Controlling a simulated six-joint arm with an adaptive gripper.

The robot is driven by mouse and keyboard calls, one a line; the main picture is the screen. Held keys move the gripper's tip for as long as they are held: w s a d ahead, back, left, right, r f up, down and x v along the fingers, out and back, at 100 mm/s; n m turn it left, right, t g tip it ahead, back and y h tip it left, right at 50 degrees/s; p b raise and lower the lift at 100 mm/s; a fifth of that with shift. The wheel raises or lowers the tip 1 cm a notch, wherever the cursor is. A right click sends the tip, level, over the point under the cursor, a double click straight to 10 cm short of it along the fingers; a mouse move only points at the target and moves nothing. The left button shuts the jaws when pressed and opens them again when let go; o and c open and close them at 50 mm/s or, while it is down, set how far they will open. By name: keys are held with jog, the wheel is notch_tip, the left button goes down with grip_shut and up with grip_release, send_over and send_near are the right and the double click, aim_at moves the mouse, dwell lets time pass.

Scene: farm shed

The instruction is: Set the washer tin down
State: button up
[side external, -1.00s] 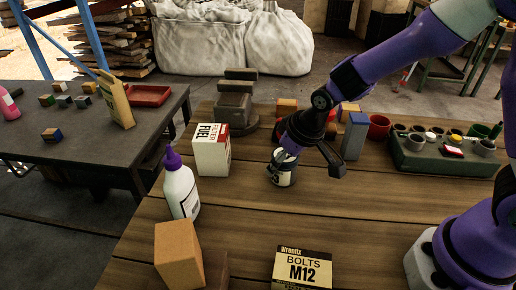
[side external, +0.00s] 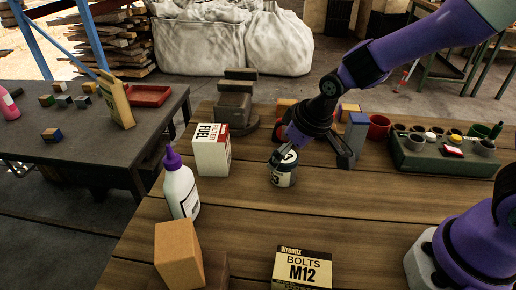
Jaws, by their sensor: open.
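The washer tin (side external: 284,176), a small dark tin with a pale label, stands upright on the wooden table (side external: 350,215) near its middle. My gripper (side external: 308,157) is open just above and behind the tin, with one finger near the tin's top left and the other to the right, apart from it. The tin's lid is partly hidden by the gripper.
A fuel filter box (side external: 211,150) and a white bottle with a purple cap (side external: 181,188) stand left of the tin. A blue block (side external: 355,136) stands close behind right, near a green tray (side external: 440,160) of cups. A bolts box (side external: 302,268) and orange block (side external: 178,254) are in front.

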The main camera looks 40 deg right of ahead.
jog(key=d+v, duration=0.1)
jog(key=v, duration=0.9)
jog(key=s+d+r+m, duration=0.1)
jog(key=s+d, duration=0.1)
jog(key=s, duration=0.3)
jog(key=s+d+r+t, duration=0.1)
jog(key=s+d+r, duration=0.1)
jog(key=s, duration=0.3)
jog(key=shift+d+m+h, duration=0.3)
jog(key=shift+m+h, duration=0.1)
